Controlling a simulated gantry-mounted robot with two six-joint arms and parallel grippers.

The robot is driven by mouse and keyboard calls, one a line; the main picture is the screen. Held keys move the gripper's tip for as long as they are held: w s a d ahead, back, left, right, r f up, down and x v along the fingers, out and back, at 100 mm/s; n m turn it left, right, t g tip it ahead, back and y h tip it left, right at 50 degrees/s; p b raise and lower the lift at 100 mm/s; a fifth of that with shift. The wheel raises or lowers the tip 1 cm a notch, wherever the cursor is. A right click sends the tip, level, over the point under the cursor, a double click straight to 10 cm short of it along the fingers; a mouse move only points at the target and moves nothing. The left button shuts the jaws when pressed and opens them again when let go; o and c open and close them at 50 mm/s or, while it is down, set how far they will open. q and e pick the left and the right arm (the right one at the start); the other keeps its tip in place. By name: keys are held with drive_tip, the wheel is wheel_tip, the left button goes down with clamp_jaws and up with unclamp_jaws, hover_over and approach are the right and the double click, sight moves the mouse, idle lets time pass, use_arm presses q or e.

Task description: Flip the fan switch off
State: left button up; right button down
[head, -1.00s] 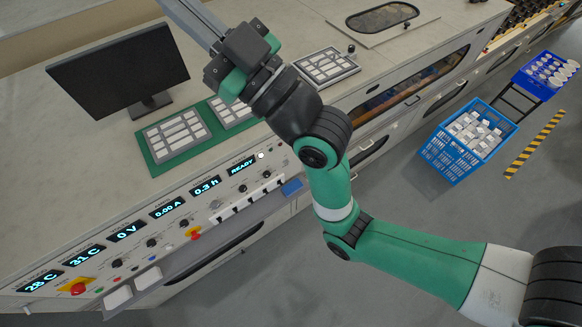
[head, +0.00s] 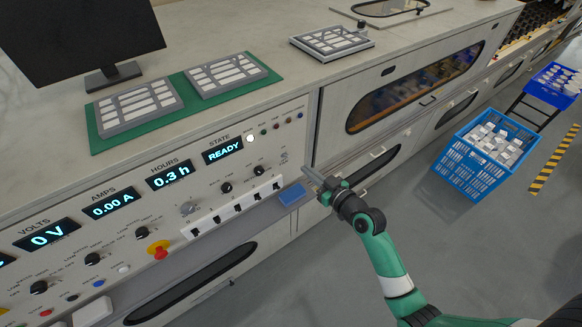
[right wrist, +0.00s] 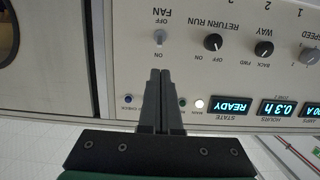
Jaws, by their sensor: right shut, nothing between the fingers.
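The fan switch (right wrist: 160,41) is a small silver toggle on the pale control panel, with FAN and OFF printed on one side and ON on the other. It shows upside down in the right wrist view; its lever position is too small to tell. In the head view the switch (head: 284,156) is a tiny mark at the panel's right end. My right gripper (head: 309,174) is shut and empty, just right of the panel's end. In the right wrist view its closed fingertips (right wrist: 160,74) point toward the switch, on the ON side. My left gripper is not in view.
Dark knobs (right wrist: 213,42) sit beside the switch. A gridded tray (head: 331,40) stands on the bench top. A blue crate (head: 466,170) stands on the floor at right.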

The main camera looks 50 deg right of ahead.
sight(286, 156)
drive_tip(key=shift+d, duration=0.2)
drive_tip(key=shift+w, duration=0.1)
drive_tip(key=b+x, duration=0.2)
drive_tip(key=x, duration=0.7)
drive_tip(key=shift+w+d+b, duration=0.2)
drive_tip(key=shift+w+b, duration=0.1)
drive_tip(key=shift+w, duration=0.15)
